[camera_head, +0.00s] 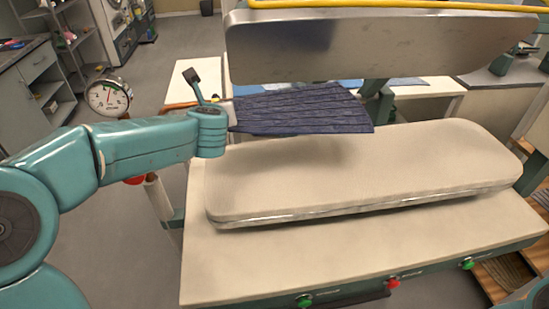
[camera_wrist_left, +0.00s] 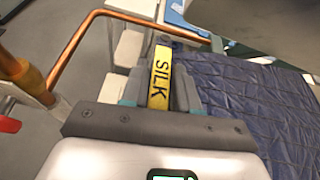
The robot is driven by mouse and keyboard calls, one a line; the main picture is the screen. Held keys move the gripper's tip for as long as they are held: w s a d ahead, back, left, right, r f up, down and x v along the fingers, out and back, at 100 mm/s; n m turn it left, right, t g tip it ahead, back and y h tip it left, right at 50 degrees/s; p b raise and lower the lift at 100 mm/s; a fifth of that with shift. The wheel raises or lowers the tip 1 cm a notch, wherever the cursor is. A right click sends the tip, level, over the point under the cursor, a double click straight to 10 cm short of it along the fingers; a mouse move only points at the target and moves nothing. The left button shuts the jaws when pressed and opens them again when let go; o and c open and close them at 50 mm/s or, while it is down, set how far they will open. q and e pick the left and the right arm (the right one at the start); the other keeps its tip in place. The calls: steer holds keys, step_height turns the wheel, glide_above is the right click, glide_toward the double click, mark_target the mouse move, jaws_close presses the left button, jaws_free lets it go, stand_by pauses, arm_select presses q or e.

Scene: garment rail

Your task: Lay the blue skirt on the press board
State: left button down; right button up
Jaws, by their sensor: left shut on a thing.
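The blue skirt (camera_head: 305,110) is dark and pleated. It extends to the right from my left gripper (camera_head: 226,112), which is shut on its left end. The skirt hangs spread above the back left part of the press board (camera_head: 400,170), which is cream, padded and bare. In the left wrist view the skirt (camera_wrist_left: 255,105) lies to the right of my left gripper (camera_wrist_left: 160,85), and a yellow SILK tag (camera_wrist_left: 160,80) shows between the fingers. The exact grip on the cloth is hidden. My right gripper is not in view.
The metal upper press plate (camera_head: 380,45) is raised behind and above the board. A pressure gauge (camera_head: 108,97) stands at the left, and a copper pipe (camera_wrist_left: 75,45) shows in the wrist view. Green and red buttons (camera_head: 393,283) line the front edge of the press table (camera_head: 230,265).

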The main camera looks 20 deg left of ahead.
arm_select(q)
steer(key=b, duration=0.2)
glide_above(226, 179)
step_height(226, 179, down, 16)
steer(key=shift+w+a+r, duration=0.1)
steer(key=shift+r, duration=0.1)
step_height(226, 179, down, 4)
steer(key=shift+f, duration=0.35)
steer(key=shift+r, duration=0.1)
steer(key=c, duration=0.8)
jaws_free()
steer(key=shift+c, duration=0.2)
